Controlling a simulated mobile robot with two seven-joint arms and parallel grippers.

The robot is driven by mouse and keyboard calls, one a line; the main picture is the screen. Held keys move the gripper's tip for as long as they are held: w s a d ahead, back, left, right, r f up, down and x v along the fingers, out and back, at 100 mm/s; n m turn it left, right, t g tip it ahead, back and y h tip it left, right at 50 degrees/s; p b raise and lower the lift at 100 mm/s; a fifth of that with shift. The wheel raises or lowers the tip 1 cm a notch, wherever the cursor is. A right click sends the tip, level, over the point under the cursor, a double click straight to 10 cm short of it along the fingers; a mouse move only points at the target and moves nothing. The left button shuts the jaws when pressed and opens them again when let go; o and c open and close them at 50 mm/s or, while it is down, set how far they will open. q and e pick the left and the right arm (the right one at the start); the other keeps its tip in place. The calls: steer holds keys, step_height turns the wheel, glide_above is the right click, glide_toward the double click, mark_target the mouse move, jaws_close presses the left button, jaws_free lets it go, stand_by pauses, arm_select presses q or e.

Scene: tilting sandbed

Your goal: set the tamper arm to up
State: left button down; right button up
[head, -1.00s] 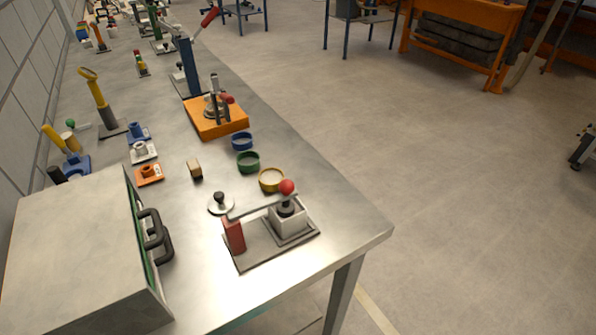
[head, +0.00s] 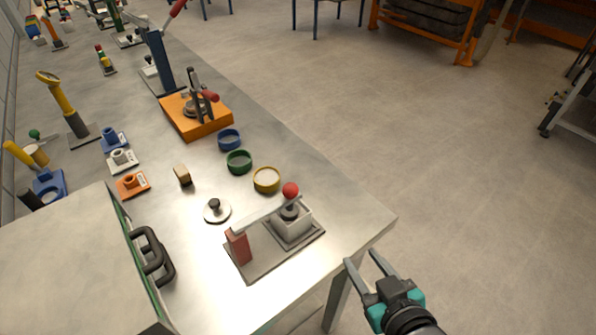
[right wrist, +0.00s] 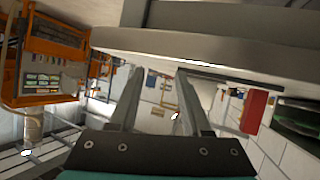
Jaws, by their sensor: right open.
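The tamper arm (head: 262,214) is a grey bar hinged on a red block (head: 238,246), with a red ball knob (head: 290,190) at its free end. It lies low, close to level, over a square grey box (head: 291,228) with a dark round tamper on top. All stand on a grey plate (head: 262,262) near the table's front right corner. My right gripper (head: 362,262) is open and empty, off the table's edge to the right of the plate. In the right wrist view my open fingers (right wrist: 158,75) have nothing between them. My left gripper is not in view.
A cabinet with black handles (head: 152,255) stands left of the plate. A round lidded disc (head: 217,210), yellow ring (head: 266,179), green ring (head: 239,161) and blue ring (head: 230,139) lie behind. An orange block (head: 190,122) with a lever is farther back.

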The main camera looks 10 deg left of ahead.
mark_target(268, 214)
steer(key=s+a+r+n+t+y, duration=0.2)
steer(key=s+a+r+n+y, duration=0.15)
steer(key=a+r+y, duration=0.45)
steer(key=shift+h, duration=0.9)
steer(key=x, duration=1)
steer(key=w+d+r+b+x, duration=0.1)
steer(key=x, duration=0.3)
steer(key=shift+w+a, duration=0.15)
steer(key=shift+w, duration=0.2)
jaws_close()
